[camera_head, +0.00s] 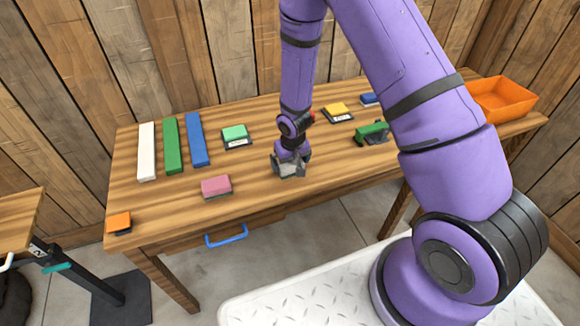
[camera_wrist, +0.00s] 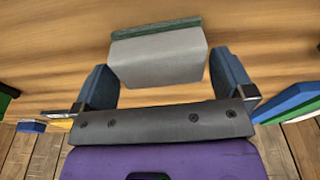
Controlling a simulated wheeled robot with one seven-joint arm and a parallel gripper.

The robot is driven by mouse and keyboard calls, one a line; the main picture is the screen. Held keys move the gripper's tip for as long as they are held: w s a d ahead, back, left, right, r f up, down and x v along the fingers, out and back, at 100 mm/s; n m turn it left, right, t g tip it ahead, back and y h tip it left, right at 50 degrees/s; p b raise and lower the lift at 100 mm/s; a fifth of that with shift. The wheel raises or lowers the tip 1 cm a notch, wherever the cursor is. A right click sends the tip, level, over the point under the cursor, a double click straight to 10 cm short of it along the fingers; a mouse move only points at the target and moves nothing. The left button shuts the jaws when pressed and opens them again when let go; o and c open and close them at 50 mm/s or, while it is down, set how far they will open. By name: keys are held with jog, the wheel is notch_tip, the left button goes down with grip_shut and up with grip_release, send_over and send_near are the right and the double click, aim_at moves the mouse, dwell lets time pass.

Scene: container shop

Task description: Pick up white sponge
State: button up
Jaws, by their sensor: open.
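The white sponge (camera_wrist: 158,60) is a pale grey-white block with a dark green layer along its far edge. In the wrist view it lies on the wooden table, its near part between the two blue-grey fingers of my gripper (camera_wrist: 163,66). The fingers are spread, with a gap visible on each side of the sponge. In the head view my gripper (camera_head: 291,164) points down low over the middle of the table, and the sponge is largely hidden by it. I cannot tell the exact height of the fingertips.
On the wooden table (camera_head: 265,205), a pink sponge (camera_head: 216,185) and a green-topped block (camera_head: 235,132) lie left of my gripper. A green item (camera_head: 371,131) and a yellow-topped block (camera_head: 338,110) lie right. Long bars stand far left; an orange bin (camera_head: 503,98) sits right.

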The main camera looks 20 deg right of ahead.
jog(key=shift+w+f, duration=0.15)
jog(key=shift+f, duration=0.8)
jog(key=c, duration=0.6)
jog(key=shift+r, duration=0.15)
